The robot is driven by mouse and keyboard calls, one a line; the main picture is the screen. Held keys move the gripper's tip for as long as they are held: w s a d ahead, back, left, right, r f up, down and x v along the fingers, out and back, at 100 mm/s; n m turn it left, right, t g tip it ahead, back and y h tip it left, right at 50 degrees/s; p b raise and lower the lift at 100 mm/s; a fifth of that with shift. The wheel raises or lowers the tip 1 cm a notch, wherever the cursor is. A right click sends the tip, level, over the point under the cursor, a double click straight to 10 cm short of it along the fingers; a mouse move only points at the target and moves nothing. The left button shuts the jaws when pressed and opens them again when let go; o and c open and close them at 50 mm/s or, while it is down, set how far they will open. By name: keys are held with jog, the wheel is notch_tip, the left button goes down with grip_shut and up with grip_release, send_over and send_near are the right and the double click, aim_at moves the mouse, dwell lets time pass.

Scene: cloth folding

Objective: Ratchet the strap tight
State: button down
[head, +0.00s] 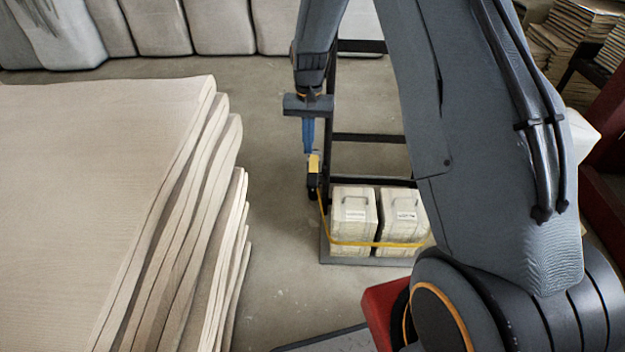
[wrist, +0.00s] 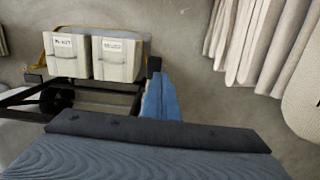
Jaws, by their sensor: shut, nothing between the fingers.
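A yellow strap (head: 372,243) runs across the front of two pale boxes, the left box (head: 354,210) and the right box (head: 404,212). Both stand side by side on a dark cart (head: 368,138). The ratchet (head: 314,178), yellow on top and black below, sits at the strap's left end beside the cart's post. My gripper (head: 308,151) points down with its blue fingers shut and empty, their tips at the top of the ratchet; I cannot tell whether they touch it. In the wrist view the blue fingers (wrist: 157,84) end by a small dark part, and the boxes (wrist: 92,55) show beyond.
A tall stack of beige sheets (head: 110,170) fills the left side. Grey padded bundles (head: 160,25) line the back. Stacked boards (head: 575,35) and a red frame (head: 608,140) stand at the right. Bare floor (head: 270,240) lies between the sheets and the cart.

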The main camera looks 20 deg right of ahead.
send_over(313, 177)
notch_tip(313, 177, down, 5)
jog(key=shift+w+d+m, duration=0.15)
jog(key=shift+w+m, duration=0.2)
jog(key=shift+m, duration=0.05)
jog(key=shift+f, duration=0.15)
jog(key=shift+s+f+b, duration=0.2)
jog(key=shift+f+b, duration=0.95)
jog(key=shift+f, duration=0.5)
jog(key=shift+s+f+b, duration=0.15)
jog(key=shift+f+b, duration=0.95)
jog(key=shift+f, duration=0.55)
jog(key=shift+f, duration=0.1)
jog(key=shift+f+b, duration=0.7)
jog(key=shift+f, duration=1.45)
